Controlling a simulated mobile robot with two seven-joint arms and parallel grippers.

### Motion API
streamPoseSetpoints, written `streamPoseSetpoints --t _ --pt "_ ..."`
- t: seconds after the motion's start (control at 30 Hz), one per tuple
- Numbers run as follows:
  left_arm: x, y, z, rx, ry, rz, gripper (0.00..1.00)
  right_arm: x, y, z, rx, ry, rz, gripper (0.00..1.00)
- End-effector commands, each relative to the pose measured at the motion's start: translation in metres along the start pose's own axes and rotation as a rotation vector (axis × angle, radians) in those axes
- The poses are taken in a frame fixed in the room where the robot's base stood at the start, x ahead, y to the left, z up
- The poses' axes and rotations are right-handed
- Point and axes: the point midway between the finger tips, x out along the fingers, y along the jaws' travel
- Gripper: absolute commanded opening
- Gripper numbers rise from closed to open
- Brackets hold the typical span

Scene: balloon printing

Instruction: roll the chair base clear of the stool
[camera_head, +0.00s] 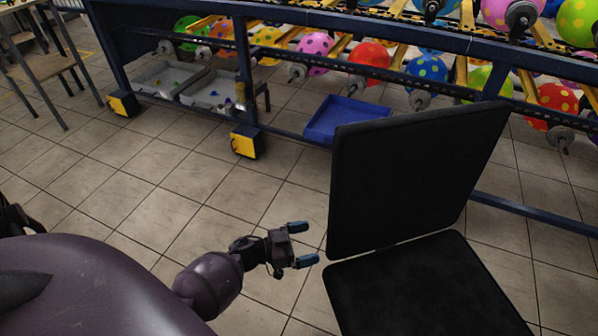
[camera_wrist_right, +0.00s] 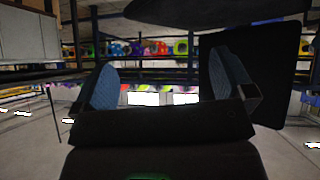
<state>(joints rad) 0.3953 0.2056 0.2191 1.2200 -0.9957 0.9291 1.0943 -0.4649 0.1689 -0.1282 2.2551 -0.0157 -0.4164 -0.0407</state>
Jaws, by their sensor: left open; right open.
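A black chair with a padded back (camera_head: 410,170) and seat (camera_head: 425,290) stands at the right of the head view. Its base is hidden below the seat. A stool-like seat with a wooden top (camera_head: 47,66) and dark legs is at the far upper left, well apart from the chair. My left gripper (camera_head: 301,244) is open and empty, just left of the chair, fingers pointing toward it. My right gripper (camera_wrist_right: 167,84) is open in the right wrist view, with nothing between its fingers. A dark panel (camera_wrist_right: 284,85) behind its right finger may be part of the chair; I cannot tell.
A blue rack frame (camera_head: 300,45) with several dotted balloons (camera_head: 370,56) runs across the back. Yellow-capped feet (camera_head: 245,142), a blue tray (camera_head: 343,118) and grey bins (camera_head: 212,88) are under it. Tiled floor left of the chair is clear.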

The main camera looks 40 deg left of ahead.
Motion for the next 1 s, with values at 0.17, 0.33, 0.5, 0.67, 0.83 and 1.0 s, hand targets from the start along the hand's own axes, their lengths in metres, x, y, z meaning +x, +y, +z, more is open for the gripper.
streamPoseSetpoints --t 0.17,0.33,0.5,0.67,0.83,1.0 --pt "0.029 0.001 0.003 -0.003 -0.001 0.0 1.0 0.001 -0.001 0.004 -0.009 -0.004 -0.002 1.0" --pt "0.054 0.001 0.003 -0.004 -0.002 -0.001 1.0 0.002 -0.002 0.002 -0.019 0.003 -0.002 1.0" --pt "0.074 0.0 0.003 -0.002 -0.003 -0.001 1.0 0.003 -0.002 -0.003 -0.029 0.017 -0.003 1.0" --pt "0.084 0.0 0.002 -0.002 -0.002 -0.001 1.0 0.004 -0.002 -0.002 -0.036 0.018 -0.004 1.0" --pt "0.087 0.0 0.001 -0.001 -0.002 -0.001 1.0 0.004 -0.002 -0.003 -0.039 0.02 -0.005 1.0" --pt "0.086 0.0 0.0 -0.001 -0.001 -0.001 1.0 0.004 -0.002 -0.004 -0.039 0.021 -0.005 1.0"
